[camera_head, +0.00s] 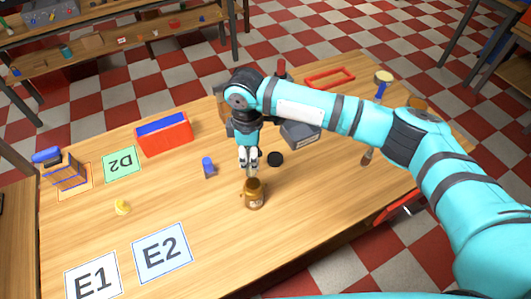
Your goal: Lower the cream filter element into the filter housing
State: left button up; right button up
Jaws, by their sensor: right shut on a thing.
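The housing stands upright on the wood. My left gripper is not in view.
A black disc (275,158) and a blue cylinder (208,167) stand nearby. A red box (164,135) with a blue top, a yellow piece (122,207) and cards E1 (93,278), E2 (162,253) and D2 (122,164) lie left. My right arm covers much of the right side.

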jog(key=shift+d, duration=0.2)
jog(key=shift+a+r+p, duration=0.1)
jog(key=shift+a+p, duration=0.05)
jog(key=shift+p, duration=0.45)
jog(key=shift+s+f+b, duration=0.1)
jog(key=shift+f+b, duration=0.4)
jog(key=shift+f, duration=0.45)
jog(key=shift+f+b, duration=0.55)
jog(key=shift+f, duration=0.95)
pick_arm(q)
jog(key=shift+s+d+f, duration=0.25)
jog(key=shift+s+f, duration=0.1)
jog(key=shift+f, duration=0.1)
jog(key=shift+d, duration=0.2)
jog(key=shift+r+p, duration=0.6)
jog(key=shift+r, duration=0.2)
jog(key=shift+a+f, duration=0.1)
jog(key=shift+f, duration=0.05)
pick_arm(e)
jog(key=shift+f, duration=0.3)
